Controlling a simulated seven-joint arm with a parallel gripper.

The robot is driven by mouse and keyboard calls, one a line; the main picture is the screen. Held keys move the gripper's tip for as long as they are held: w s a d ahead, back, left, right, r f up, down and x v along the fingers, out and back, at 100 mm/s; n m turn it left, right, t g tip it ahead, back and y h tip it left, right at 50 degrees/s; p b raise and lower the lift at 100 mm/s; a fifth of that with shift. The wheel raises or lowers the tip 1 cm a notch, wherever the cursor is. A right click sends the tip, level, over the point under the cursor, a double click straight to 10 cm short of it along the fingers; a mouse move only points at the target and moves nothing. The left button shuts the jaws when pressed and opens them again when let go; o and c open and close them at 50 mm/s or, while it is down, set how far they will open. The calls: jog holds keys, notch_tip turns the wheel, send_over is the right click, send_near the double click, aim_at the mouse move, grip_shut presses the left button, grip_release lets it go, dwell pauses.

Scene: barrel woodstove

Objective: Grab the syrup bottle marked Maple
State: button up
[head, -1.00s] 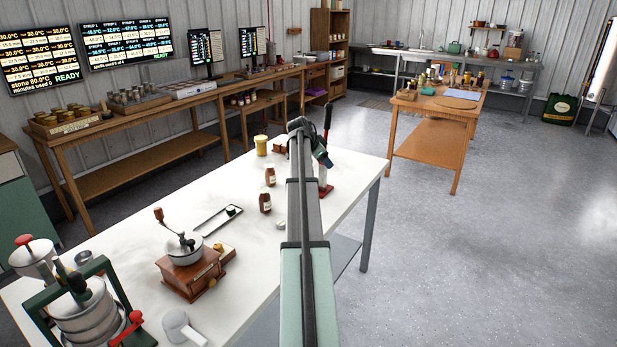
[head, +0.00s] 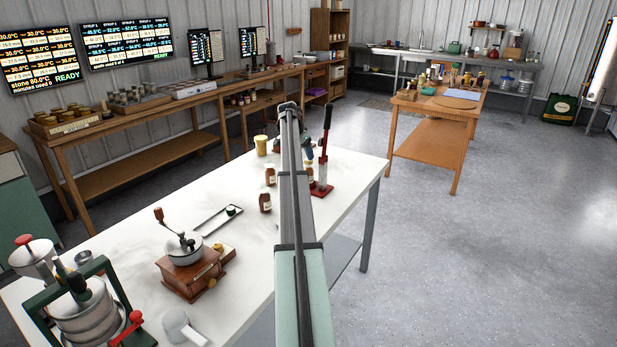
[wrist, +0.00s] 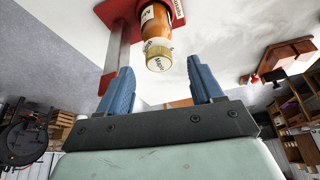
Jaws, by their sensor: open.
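A small amber bottle (wrist: 157,25) with a pale label and a tan cap (wrist: 158,55) shows at the top of the wrist view. Its lettering is upside down and too small to read surely. My gripper (wrist: 159,66) is open, its two blue fingers apart, with the cap in line with the gap between them. Nothing is held. In the head view, brown bottles stand on the white table: one (head: 270,176) and another (head: 265,202) left of my arm, and one (head: 309,175) partly hidden right of it. Their labels cannot be read there.
A red-based upright press (head: 322,188) stands close to the right-hand bottle; its red base (wrist: 116,82) also shows in the wrist view. A yellow jar (head: 261,145) stands behind. A wooden grinder (head: 190,272) and a narrow tray (head: 215,221) are nearer on the white table (head: 120,258).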

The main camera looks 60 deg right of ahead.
aim_at(309, 167)
jog(key=x, duration=0.9)
jog(key=shift+s+f, duration=0.15)
jog(key=shift+s, duration=0.05)
jog(key=c, duration=0.9)
jog(key=shift+c, duration=0.5)
